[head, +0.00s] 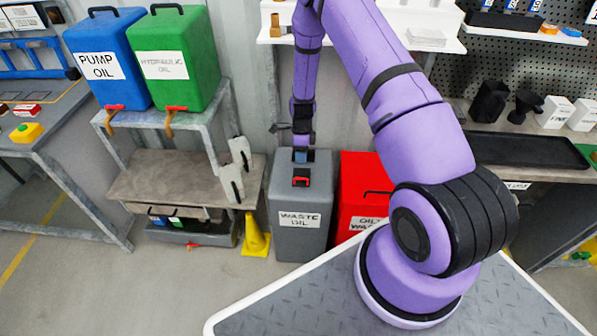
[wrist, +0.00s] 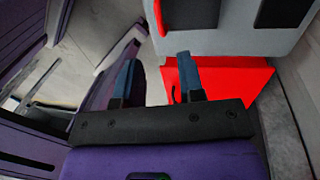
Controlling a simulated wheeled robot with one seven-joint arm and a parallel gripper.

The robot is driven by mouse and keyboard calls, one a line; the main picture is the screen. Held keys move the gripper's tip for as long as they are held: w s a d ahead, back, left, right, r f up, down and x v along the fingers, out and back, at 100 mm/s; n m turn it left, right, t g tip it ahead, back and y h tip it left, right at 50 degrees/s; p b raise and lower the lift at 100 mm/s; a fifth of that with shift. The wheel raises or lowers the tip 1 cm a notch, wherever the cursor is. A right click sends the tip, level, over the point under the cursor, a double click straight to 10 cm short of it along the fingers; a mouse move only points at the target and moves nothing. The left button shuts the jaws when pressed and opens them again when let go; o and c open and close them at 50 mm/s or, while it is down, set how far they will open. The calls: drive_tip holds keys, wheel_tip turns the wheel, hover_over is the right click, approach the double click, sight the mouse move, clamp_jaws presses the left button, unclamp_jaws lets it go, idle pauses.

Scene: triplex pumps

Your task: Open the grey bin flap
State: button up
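The grey bin (head: 300,222), labelled "WASTE OIL", stands on the floor in the middle of the head view. A small red-edged dark piece (head: 301,181), which looks like its flap, is at its top. In the wrist view the grey bin (wrist: 240,40) is at the top, with the red-edged dark piece (wrist: 190,14) on it. My gripper (head: 301,156) is over the back of the bin's top, its blue fingers pointing down. In the wrist view my gripper (wrist: 158,76) has its fingers apart with nothing between them. Contact with the flap cannot be told.
A red bin (head: 362,168) stands close to the right of the grey bin. A yellow cone (head: 254,236) is on its left. A low bench (head: 160,182) and stand with blue and green oil containers are further left. Shelves are behind my arm.

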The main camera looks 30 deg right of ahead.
hover_over(301, 174)
drive_tip(key=s+a, duration=0.3)
drive_tip(key=s, duration=0.1)
drive_tip(key=f, duration=0.8)
drive_tip(key=shift+d+f, duration=0.2)
drive_tip(key=shift+f, duration=0.2)
clamp_jaws()
